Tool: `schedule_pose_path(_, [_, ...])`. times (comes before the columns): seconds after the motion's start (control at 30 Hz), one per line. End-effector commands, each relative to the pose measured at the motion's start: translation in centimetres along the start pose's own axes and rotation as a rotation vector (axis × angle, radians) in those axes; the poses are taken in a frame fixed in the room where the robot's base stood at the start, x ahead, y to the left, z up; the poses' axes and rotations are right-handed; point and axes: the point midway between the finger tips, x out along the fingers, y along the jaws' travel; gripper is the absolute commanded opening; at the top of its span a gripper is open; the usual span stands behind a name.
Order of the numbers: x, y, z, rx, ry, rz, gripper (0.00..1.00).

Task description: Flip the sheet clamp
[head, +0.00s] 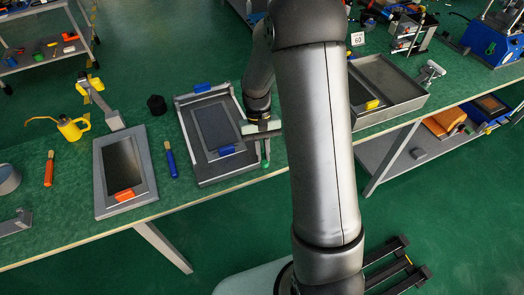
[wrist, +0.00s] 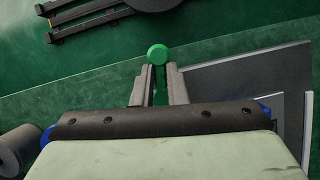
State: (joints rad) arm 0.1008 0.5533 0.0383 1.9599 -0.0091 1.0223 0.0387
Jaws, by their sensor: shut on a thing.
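The sheet clamp shows as a small lever with a round green knob (wrist: 157,54), at the front right corner of a grey fixture (head: 184,130). The knob also shows in the head view (head: 266,164). My gripper (head: 265,150) is at that corner, pointing down. In the wrist view my gripper (wrist: 158,85) has its two fingers closed on the lever, with the knob sticking out past the fingertips. Most of the lever and its pivot are hidden by the fingers and gripper body. A dark framed sheet with blue tabs (head: 226,150) lies in the fixture.
Left of the fixture are a blue-handled tool (head: 171,160), a grey framed panel with an orange tab (head: 124,195), a black knob (head: 156,105) and a yellow oil can (head: 73,128). Right of my arm is a metal tray (head: 405,105). The bench's front edge is close.

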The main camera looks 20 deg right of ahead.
Motion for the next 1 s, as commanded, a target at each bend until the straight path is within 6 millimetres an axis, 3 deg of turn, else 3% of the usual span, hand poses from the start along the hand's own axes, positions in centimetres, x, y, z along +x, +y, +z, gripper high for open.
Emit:
schedule_pose_path(0.4, [-0.2,0.0,-0.1,-0.008,0.005,0.004,0.0])
schedule_pose_path(0.43, [-0.2,0.0,-0.1,-0.008,0.005,0.004,0.15])
schedule_pose_path(0.5, [-0.2,0.0,-0.1,-0.008,0.005,0.004,0.35])
schedule_pose_path(0.83, [-0.3,0.0,-0.1,-0.007,0.003,0.003,0.35])
schedule_pose_path(1.0, [-2.2,0.0,-0.1,-0.008,0.006,0.003,0.35])
